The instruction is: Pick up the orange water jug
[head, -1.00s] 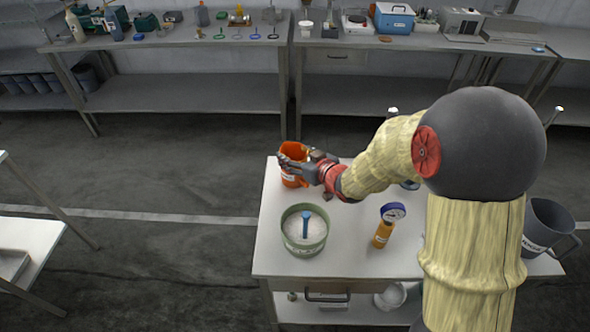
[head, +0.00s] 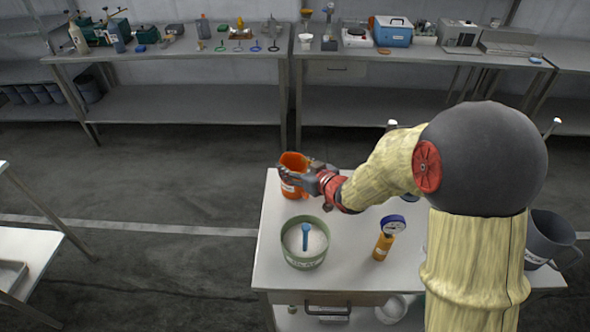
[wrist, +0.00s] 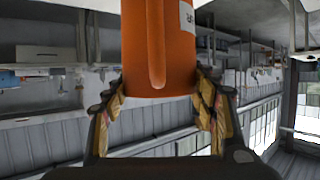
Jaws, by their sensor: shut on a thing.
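The orange water jug (head: 297,160) stands upright at the far left corner of the white table (head: 345,275). It has a white label and an open top. My gripper (head: 289,178) reaches it from the right and is shut on it. In the wrist view the jug (wrist: 158,45) fills the upper middle, with a vertical ridge and part of its label showing. My two fingers (wrist: 160,100) close on it from both sides near its visible lower end. I cannot tell whether its base is clear of the table.
A green bowl (head: 290,255) of white powder with a blue scoop stands in front of the jug. An orange bottle with a round gauge (head: 384,241) is to its right. A dark grey jug (head: 548,238) stands at the right edge. Benches with equipment line the back.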

